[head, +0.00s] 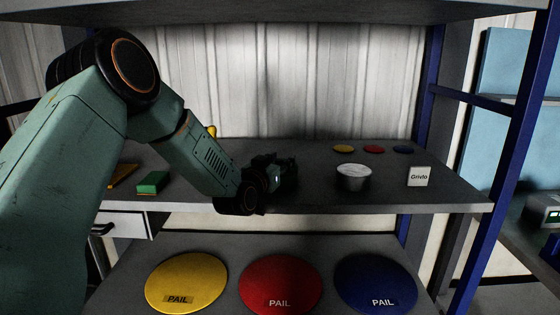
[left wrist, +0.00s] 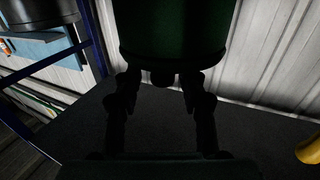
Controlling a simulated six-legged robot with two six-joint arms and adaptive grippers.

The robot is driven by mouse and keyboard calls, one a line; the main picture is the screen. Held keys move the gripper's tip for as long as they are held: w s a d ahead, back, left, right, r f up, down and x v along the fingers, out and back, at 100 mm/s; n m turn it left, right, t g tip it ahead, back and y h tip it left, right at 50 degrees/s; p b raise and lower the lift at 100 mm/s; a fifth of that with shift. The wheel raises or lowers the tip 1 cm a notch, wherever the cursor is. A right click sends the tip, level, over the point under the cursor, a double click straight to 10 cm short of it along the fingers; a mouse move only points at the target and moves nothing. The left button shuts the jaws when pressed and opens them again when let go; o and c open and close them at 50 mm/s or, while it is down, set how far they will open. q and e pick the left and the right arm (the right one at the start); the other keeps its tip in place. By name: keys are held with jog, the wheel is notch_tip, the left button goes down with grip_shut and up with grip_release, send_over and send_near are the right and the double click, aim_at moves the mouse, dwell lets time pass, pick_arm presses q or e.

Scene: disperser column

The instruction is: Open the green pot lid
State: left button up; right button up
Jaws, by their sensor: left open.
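A dark green pot (left wrist: 172,25) fills the top middle of the left wrist view, just ahead of my left gripper (left wrist: 160,84). The gripper's two fingers are spread apart, with their tips close to the pot's lower edge; I cannot tell whether they touch it. The pot's top is cut off by the frame, so I cannot make out its lid. In the head view my left gripper (head: 284,172) is dark and low over the middle of the grey shelf, and I cannot pick out the green pot there. My right gripper is not in view.
A metal pot (head: 353,177) and a "Grivla" card (head: 419,176) stand right of the gripper on the shelf (head: 440,195). Small yellow, red and blue discs lie behind. A green block (head: 153,182) lies left. Large yellow, red and blue PAIL discs lie on the lower surface.

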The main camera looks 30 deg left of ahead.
pick_arm(q)
jog(key=shift+s+a, duration=0.15)
jog(key=shift+a, duration=0.25)
jog(key=shift+c, duration=0.2)
jog(key=shift+f, duration=0.1)
jog(key=shift+c, duration=0.8)
jog(key=shift+w+d, duration=0.35)
jog(key=shift+c, duration=1.4)
jog(key=shift+d, duration=0.1)
jog(key=shift+c, duration=0.8)
grip_shut()
jog(key=shift+a, duration=0.25)
